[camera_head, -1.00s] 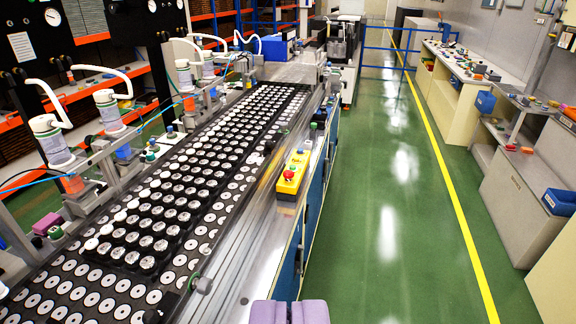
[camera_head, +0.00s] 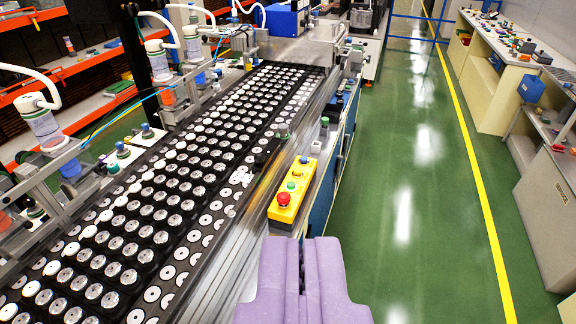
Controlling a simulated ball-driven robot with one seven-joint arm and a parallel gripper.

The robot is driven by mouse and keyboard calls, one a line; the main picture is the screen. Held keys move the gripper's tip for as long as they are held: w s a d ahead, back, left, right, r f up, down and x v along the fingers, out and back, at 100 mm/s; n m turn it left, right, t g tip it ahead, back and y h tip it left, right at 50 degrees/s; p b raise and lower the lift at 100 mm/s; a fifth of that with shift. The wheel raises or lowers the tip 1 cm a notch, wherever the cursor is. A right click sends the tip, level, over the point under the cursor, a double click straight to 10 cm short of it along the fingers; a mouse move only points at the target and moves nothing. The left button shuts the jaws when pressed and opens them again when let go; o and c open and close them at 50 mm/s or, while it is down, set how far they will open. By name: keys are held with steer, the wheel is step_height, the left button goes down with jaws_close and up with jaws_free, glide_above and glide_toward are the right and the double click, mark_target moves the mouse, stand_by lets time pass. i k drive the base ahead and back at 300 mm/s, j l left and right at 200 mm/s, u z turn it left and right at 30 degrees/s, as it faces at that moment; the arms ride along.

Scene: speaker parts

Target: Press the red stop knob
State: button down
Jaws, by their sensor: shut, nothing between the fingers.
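The red stop knob (camera_head: 284,199) sits on the near end of a yellow control box (camera_head: 298,183). The box also carries a green button (camera_head: 291,186) and another small button at its far end. The box is on the right edge of the conveyor line. My gripper (camera_head: 302,242) is purple, with its two fingers together and nothing between them. In the picture its tips are just below and slightly right of the red knob, apart from it. The exact gap in depth cannot be told.
A conveyor (camera_head: 150,215) full of round speaker parts runs along the left, with bottles and dispensers beside it. The green floor aisle (camera_head: 425,200) on the right is clear. Benches (camera_head: 495,85) with small parts stand along the right wall.

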mark_target(282, 196)
steer(key=i+l, duration=0.25)
steer(key=i, duration=0.2)
steer(key=i+l+u, duration=0.1)
steer(key=i, duration=0.3)
steer(key=i+l, duration=0.35)
steer(key=i+u, duration=0.05)
steer(key=i, duration=0.05)
